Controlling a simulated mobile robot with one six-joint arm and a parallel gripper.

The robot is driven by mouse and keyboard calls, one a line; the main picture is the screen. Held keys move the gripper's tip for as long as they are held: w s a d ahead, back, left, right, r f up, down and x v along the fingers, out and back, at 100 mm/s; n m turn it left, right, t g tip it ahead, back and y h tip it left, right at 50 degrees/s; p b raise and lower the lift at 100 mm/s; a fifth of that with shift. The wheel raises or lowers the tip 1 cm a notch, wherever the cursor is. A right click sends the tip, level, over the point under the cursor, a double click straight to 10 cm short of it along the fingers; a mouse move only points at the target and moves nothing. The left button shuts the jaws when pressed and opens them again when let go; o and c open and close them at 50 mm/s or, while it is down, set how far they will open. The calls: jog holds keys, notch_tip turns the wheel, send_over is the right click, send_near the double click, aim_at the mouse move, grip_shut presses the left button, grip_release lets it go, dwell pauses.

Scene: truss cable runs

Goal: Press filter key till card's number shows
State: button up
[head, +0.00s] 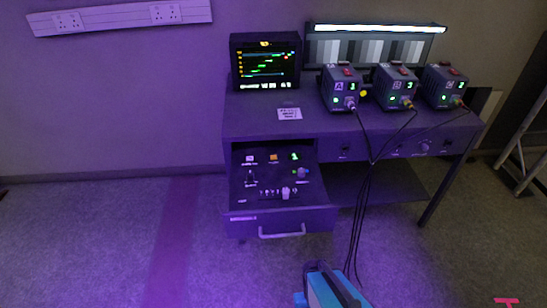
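A white card (289,114) with dark marks lies on the tabletop in front of the monitor; its number is too small to read. The open drawer (283,217) below holds a control panel with a white key (249,159), an orange key (273,158) and a small green lit digit (295,156), possibly a 2. The labels under the keys are too small to read, so I cannot tell which is the filter key. My gripper is not in view.
A monitor (266,63) with coloured bars and three dark boxes (342,92) with green digits stand on the desk (268,122). Black cables (362,200) hang from the boxes to the floor. A blue object (328,289) is at the bottom edge. Floor at left is clear.

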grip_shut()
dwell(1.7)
